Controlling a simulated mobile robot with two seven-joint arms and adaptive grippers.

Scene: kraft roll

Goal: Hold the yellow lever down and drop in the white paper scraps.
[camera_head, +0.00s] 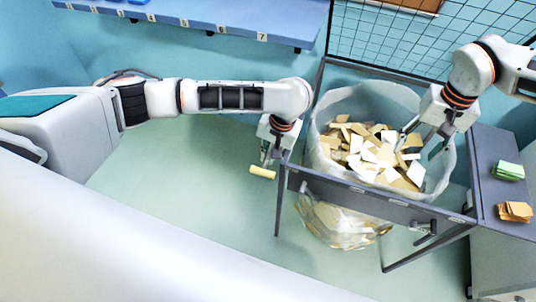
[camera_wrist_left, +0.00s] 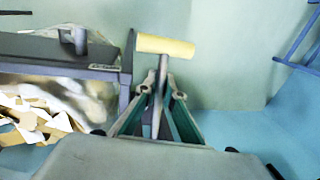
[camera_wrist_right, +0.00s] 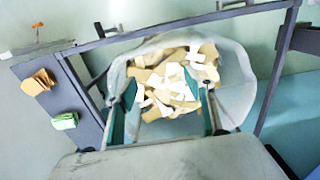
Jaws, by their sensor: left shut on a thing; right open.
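The yellow lever (camera_head: 262,172) sticks out at the left side of the grey frame. It also shows in the left wrist view (camera_wrist_left: 166,46), as a yellow bar on a grey stem. My left gripper (camera_head: 270,150) is shut on the lever's stem, just below the yellow bar (camera_wrist_left: 160,95). White paper scraps (camera_head: 366,160) lie mixed with tan scraps inside the clear bag (camera_head: 432,178) hung in the frame. My right gripper (camera_head: 408,130) is open over the bag's right part, with scraps visible below its fingers (camera_wrist_right: 165,95). I see nothing held between them.
The grey frame (camera_head: 370,193) surrounds the bag. A grey side table (camera_head: 485,190) at the right bears a green stack (camera_head: 508,171) and an orange-tan stack (camera_head: 515,211). A numbered blue shelf (camera_head: 230,18) and a wire grid (camera_head: 385,45) are at the back.

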